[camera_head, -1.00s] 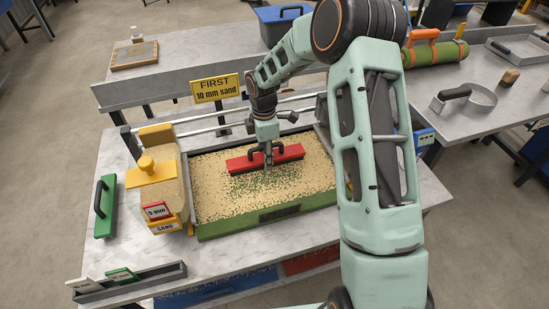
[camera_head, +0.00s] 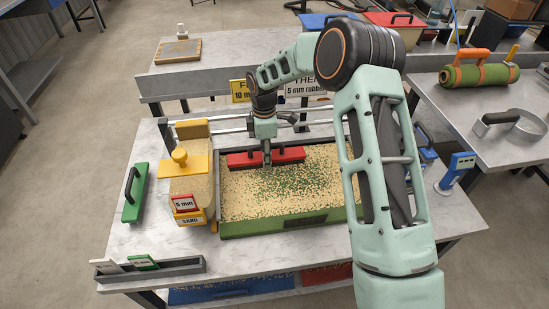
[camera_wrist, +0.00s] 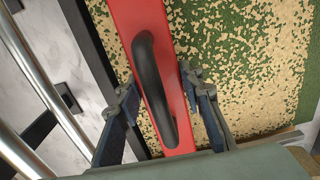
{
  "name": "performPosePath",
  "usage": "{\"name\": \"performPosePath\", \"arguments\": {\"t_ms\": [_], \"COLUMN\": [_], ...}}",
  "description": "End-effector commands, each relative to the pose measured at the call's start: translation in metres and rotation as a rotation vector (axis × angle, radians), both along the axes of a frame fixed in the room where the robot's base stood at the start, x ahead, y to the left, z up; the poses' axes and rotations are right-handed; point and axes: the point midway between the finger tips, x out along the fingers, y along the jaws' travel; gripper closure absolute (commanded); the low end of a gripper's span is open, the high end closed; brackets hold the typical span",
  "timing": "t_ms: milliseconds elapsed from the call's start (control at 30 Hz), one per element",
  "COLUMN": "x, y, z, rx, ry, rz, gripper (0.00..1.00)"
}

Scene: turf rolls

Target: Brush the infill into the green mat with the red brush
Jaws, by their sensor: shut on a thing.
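The red brush (camera_head: 240,160) has a black handle and lies across the far part of the green mat (camera_head: 275,224). My gripper (camera_head: 266,158) is shut on the brush by its handle. In the wrist view the two fingers of my gripper (camera_wrist: 160,108) stand on either side of the red brush (camera_wrist: 134,25) and its black handle. Tan infill (camera_head: 320,185) covers the mat in its tray, with green showing through in a patch in the middle. The bristles are hidden beneath the brush body.
A yellow sand spreader (camera_head: 190,165) with 5 mm and SAND labels stands left of the mat, and a green brush (camera_head: 135,192) lies beyond it. Signs (camera_head: 309,87) stand behind. Metal rails run along the far side. A label rack (camera_head: 150,273) is at the front left.

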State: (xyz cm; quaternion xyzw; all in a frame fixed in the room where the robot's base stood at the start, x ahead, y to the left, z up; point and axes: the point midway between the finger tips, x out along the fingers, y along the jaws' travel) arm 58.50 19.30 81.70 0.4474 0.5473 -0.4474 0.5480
Motion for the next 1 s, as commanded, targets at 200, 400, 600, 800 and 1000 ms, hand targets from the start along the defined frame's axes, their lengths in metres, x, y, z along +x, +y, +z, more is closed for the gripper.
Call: {"name": "performPosePath", "arguments": {"t_ms": [200,400,600,800,1000], "x": [0.002,0.002,0.004,0.007,0.008], "y": [0.01,0.01,0.003,-0.016,-0.023], "z": [0.0,0.0,0.0,0.001,0.0], "rx": [0.0,0.0,0.0,0.0,0.0], "ry": [0.0,0.0,0.0,0.0,0.0], "rz": [-0.001,-0.001,-0.002,-0.003,-0.001], "gripper": [0.9,0.9,0.9,0.9,0.9]}}
